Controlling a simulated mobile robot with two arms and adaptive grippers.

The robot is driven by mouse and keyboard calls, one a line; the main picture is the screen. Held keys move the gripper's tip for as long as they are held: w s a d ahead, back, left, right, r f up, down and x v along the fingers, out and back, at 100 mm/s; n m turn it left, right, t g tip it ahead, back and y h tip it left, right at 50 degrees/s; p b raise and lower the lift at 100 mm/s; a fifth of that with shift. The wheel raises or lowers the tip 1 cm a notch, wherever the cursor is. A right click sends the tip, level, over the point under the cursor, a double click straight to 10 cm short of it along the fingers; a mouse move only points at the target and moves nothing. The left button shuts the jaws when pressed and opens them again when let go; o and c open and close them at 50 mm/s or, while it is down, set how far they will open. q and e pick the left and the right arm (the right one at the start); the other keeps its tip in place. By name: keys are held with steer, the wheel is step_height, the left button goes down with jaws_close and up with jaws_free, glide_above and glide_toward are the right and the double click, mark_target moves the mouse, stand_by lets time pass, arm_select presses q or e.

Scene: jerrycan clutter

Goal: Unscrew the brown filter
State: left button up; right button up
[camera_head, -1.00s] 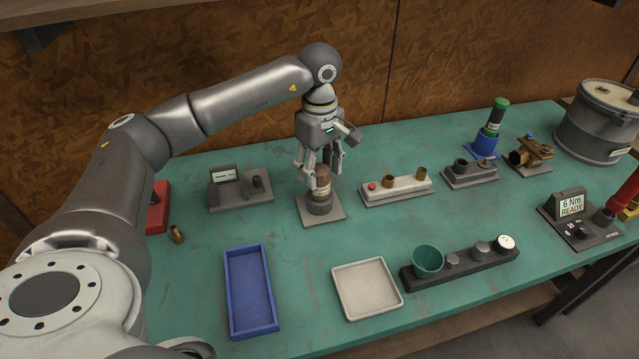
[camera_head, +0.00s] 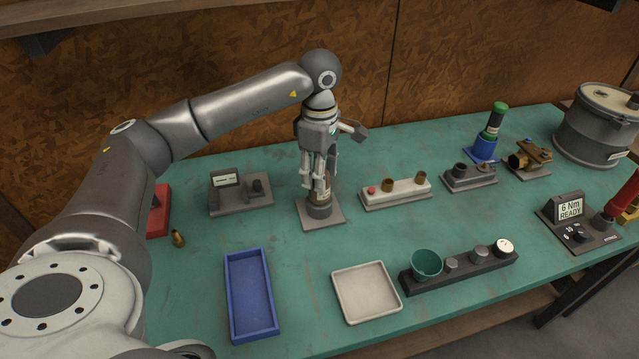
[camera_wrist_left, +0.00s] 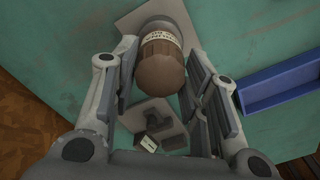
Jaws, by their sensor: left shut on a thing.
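The brown filter (camera_head: 325,197) stands upright on a dark round seat on a square plate (camera_head: 338,218) in the middle of the bench. In the left wrist view the brown filter (camera_wrist_left: 160,70) shows its ribbed brown end and a pale label band, between the two fingers. My left gripper (camera_head: 320,187) points straight down over it and is shut on its upper part. The fingers hide much of the filter in the head view. My right gripper is not in view.
A small gauge fixture (camera_head: 240,195) stands left of the filter, and a pale block with a red button (camera_head: 397,192) stands right. A blue tray (camera_head: 232,298) and a white tray (camera_head: 340,296) lie in front. Bare bench surrounds the filter's plate.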

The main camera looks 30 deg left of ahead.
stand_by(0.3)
arm_select(q)
steer(key=n, duration=0.5)
steer(key=shift+p, duration=0.4)
steer(key=shift+n, duration=0.6)
steer(key=o, duration=0.7)
steer(key=shift+r, duration=0.1)
steer(key=shift+r+p, duration=1.15)
steer(key=shift+r, duration=0.3)
